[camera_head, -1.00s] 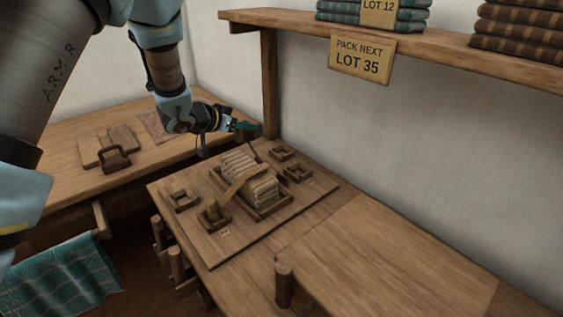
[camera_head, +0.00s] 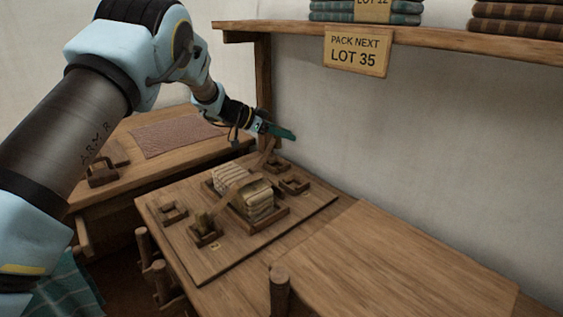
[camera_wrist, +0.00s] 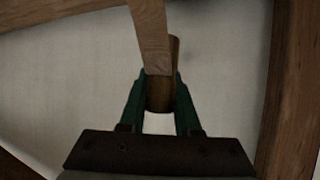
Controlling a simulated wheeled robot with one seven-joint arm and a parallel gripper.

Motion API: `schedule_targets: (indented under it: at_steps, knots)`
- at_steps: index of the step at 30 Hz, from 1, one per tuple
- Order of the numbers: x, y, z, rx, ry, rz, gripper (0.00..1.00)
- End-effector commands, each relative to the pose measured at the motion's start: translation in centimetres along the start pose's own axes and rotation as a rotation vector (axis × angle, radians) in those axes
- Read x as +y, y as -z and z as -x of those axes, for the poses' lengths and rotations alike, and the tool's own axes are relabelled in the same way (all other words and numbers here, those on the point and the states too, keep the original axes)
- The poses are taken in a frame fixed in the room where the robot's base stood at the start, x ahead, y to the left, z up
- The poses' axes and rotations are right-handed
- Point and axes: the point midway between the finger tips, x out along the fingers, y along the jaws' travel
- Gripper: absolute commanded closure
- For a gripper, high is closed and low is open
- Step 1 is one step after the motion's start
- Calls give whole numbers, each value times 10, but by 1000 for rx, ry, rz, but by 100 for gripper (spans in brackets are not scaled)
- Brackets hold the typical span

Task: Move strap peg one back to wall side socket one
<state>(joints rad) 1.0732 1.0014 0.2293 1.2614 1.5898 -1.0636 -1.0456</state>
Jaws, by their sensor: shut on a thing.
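My gripper (camera_head: 284,132) is above the back edge of the wooden board (camera_head: 185,255), near the wall. In the wrist view its green fingers (camera_wrist: 160,100) are shut on a brown strap peg (camera_wrist: 161,92), with the lighter strap (camera_wrist: 151,35) running up from it. In the head view the peg is hard to make out, and a strap piece (camera_head: 266,152) rises below the gripper. Two square sockets, a rear one (camera_head: 277,168) and a right one (camera_head: 295,186), are on the wall side below the gripper. Which is number one cannot be read.
A tray (camera_head: 268,224) holds a striped cloth bundle (camera_head: 228,178) with a strap across it. A front socket (camera_head: 206,240) holds a peg; another socket (camera_head: 172,213) is at left. A post (camera_head: 264,80) and shelf (camera_head: 400,38) stand close behind. The right tabletop (camera_head: 390,260) is clear.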

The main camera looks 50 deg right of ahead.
Motion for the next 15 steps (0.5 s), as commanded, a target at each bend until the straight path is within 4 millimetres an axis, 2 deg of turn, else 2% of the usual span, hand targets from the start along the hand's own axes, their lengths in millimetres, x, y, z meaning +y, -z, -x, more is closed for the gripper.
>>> schedule_targets:
  at_steps: [3, 11, 15]
  knots:
    - [0, -19, -10, -1, 1, 4, 100]
    - [0, -38, -20, 0, 1, 2, 100]
    - [0, -56, -30, 0, 1, 3, 100]
